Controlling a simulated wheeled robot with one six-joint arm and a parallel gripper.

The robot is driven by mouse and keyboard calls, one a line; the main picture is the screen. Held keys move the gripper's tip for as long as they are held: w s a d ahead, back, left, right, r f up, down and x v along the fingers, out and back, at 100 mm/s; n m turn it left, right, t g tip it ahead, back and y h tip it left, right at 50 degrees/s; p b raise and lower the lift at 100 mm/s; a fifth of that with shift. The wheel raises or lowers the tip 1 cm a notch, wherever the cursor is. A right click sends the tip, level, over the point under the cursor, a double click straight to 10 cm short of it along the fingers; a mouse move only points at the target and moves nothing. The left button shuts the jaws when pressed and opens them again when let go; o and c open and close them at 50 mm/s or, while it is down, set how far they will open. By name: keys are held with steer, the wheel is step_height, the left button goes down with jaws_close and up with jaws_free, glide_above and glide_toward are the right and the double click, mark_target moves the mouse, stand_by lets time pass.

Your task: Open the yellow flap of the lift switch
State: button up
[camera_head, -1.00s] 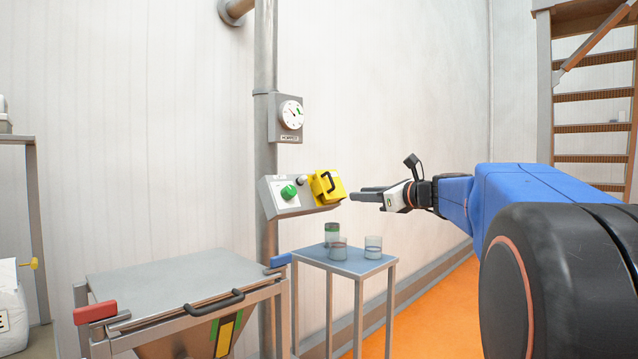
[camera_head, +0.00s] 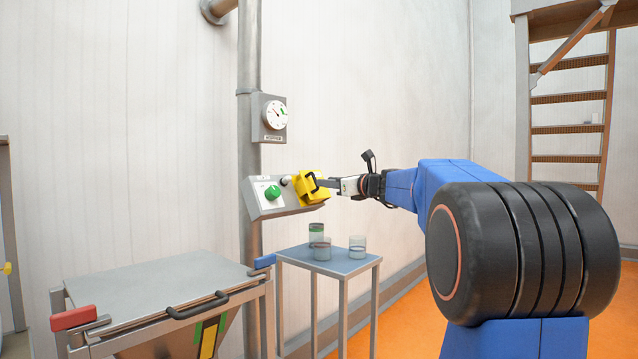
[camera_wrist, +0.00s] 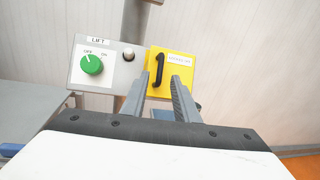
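The lift switch box (camera_head: 262,212) is grey and fixed to the post, with a green knob (camera_head: 272,192) on its left. The yellow flap (camera_head: 305,197) sits on the box's right and looks closed. Its black handle (camera_wrist: 159,69) stands upright along the flap's left part in the wrist view. My gripper (camera_wrist: 168,82) is at the flap, its two fingers apart and reaching toward the handle. The handle's lower end lies near the left finger, and I cannot tell whether they touch. In the head view the gripper (camera_head: 322,182) comes from the right, level with the handle.
A small table (camera_head: 343,267) with several glass jars stands below the box. A hopper with a metal lid (camera_head: 160,285) and a black handle is at the lower left. A gauge (camera_head: 273,113) is on the post above. Wooden stairs (camera_head: 567,130) are at the right.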

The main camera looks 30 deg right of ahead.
mark_target(314, 187)
steer(key=w, duration=0.3)
steer(key=w+a, duration=0.1)
steer(key=w, duration=0.1)
steer(key=shift+w, duration=0.25)
jaws_close()
